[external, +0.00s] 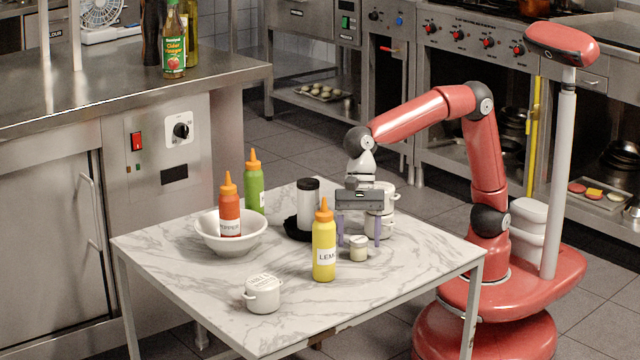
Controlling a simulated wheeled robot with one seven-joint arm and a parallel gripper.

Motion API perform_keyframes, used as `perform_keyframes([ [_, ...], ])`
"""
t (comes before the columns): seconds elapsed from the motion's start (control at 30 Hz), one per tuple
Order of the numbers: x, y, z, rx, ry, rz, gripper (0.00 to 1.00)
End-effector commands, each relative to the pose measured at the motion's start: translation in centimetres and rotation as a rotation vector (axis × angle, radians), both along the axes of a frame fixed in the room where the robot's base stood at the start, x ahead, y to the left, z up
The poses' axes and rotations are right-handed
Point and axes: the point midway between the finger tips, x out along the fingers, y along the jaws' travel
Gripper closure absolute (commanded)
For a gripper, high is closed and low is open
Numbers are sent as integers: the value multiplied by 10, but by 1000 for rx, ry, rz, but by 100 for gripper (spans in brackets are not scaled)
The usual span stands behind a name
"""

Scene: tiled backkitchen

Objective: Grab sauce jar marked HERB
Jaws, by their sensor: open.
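No label that reads HERB is legible in the external view. A small cream jar (358,250) stands upright on the marble table (190,282), near its right side. My gripper (359,241) points down over this jar, open, with one finger to each side of it in the picture. I cannot tell whether the fingers touch it. A white lidded pot (262,295) with small handles stands at the table's front left; the writing on its lid is too small to read. A yellow bottle (324,245) with a label starting LEM stands just left of my gripper.
A white bowl (212,242) holds a red bottle (230,205) labelled PEPPER. A green bottle (254,182) stands behind it. White pots (385,222) stand behind my gripper.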

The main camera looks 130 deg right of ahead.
Motion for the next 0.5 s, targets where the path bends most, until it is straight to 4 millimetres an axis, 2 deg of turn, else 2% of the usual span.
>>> perform_keyframes([
  [0.03, 2, 3, -10, 0, 3, 1, 37],
  [0.1, 3, 5, -15, 1, 1, 2, 37],
  [0.33, 4, 5, -15, 0, -1, 1, 38],
  [0.5, 4, 5, -15, 0, -1, 1, 60],
])
